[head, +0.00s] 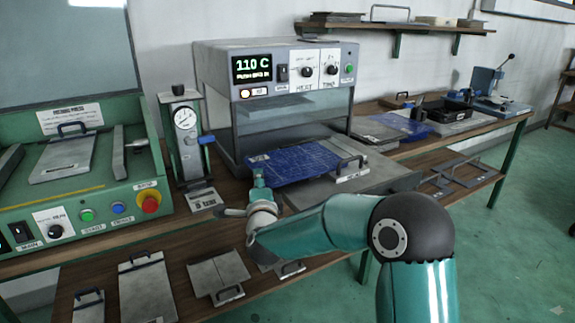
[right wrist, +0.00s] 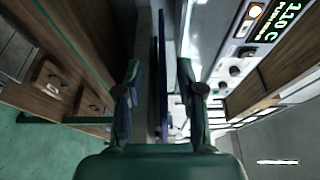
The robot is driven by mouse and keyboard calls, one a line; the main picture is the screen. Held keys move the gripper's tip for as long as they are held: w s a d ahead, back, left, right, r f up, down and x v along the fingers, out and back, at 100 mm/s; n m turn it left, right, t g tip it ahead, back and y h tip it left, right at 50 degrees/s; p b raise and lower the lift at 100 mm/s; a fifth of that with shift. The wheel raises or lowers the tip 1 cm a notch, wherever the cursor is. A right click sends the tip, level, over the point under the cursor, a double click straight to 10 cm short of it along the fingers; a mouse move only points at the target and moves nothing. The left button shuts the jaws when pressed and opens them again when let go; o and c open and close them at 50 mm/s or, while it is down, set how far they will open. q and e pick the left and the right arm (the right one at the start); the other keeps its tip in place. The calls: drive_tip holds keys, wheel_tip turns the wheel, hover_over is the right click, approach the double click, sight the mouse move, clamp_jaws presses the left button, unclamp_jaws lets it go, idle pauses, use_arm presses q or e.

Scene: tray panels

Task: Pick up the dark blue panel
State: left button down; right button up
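The dark blue panel (head: 297,162) is a thin flat sheet with pale lines, at the front opening of the oven, over its metal tray (head: 375,182). I cannot tell if it touches the tray. My right gripper (head: 258,178) is at the panel's left front edge. In the right wrist view the panel shows edge-on as a thin blue strip (right wrist: 163,75) between the two fingers of my right gripper (right wrist: 160,72). The fingers stand apart with a gap on each side of the panel. My left gripper is not in view.
The oven (head: 285,60) reads 110 C. A gauge stand (head: 186,140) is left of the panel, beside a green press (head: 70,170). Another blue sheet (head: 402,126) lies on the bench at right. Metal plates with handles (head: 146,292) lie on the lower shelf.

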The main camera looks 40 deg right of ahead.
drive_tip(key=shift+x, duration=1.95)
drive_tip(key=shift+a+r, duration=0.1)
clamp_jaws()
